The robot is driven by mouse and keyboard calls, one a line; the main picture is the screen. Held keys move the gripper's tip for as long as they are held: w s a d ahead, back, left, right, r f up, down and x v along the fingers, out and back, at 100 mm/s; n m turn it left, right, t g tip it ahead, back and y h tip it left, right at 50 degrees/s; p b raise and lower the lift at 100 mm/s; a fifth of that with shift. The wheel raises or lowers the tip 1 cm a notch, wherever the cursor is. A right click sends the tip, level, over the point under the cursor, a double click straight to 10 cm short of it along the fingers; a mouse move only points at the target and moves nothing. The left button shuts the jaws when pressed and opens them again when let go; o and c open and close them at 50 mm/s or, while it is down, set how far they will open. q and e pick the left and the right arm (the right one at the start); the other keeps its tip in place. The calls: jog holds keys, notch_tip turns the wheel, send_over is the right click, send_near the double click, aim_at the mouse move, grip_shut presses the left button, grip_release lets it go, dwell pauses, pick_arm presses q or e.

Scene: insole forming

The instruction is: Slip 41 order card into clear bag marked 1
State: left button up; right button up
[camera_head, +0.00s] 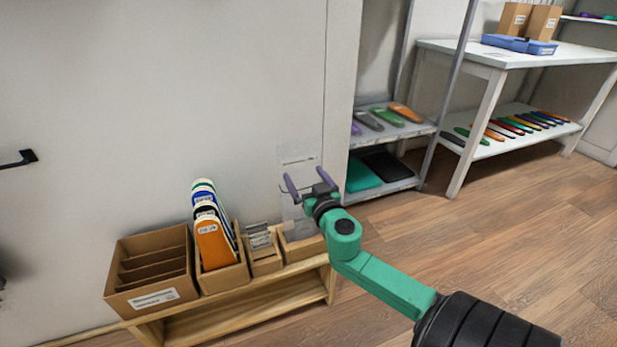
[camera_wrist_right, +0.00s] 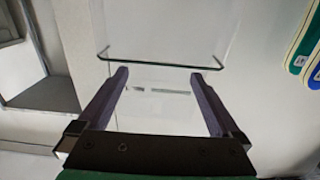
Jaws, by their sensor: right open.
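My right gripper (camera_head: 305,175) is open in front of the wall, above the cardboard box at the right end of the low bench. In the right wrist view its two purple fingers (camera_wrist_right: 158,74) stand wide apart with nothing solid between them. A clear bag (camera_wrist_right: 160,35) with a dark edge lies just beyond the fingertips; I cannot tell whether they touch it. Clear film (camera_head: 298,156) also shows faintly behind the gripper in the head view. A small box holds several pale cards (camera_head: 260,238). No number 41 or 1 can be read. My left gripper is out of view.
A wooden bench (camera_head: 245,308) carries an empty divided cardboard box (camera_head: 152,262), a box of upright insoles (camera_head: 212,236) and the right-end box (camera_head: 304,247). A metal shelf (camera_head: 398,130) and a white table (camera_head: 500,60) stand right. The floor (camera_head: 500,240) is clear.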

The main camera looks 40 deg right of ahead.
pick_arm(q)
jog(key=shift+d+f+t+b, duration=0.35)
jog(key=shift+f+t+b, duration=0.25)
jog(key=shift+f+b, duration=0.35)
pick_arm(e)
jog(key=v, duration=1.4)
jog(key=shift+s+a, duration=0.2)
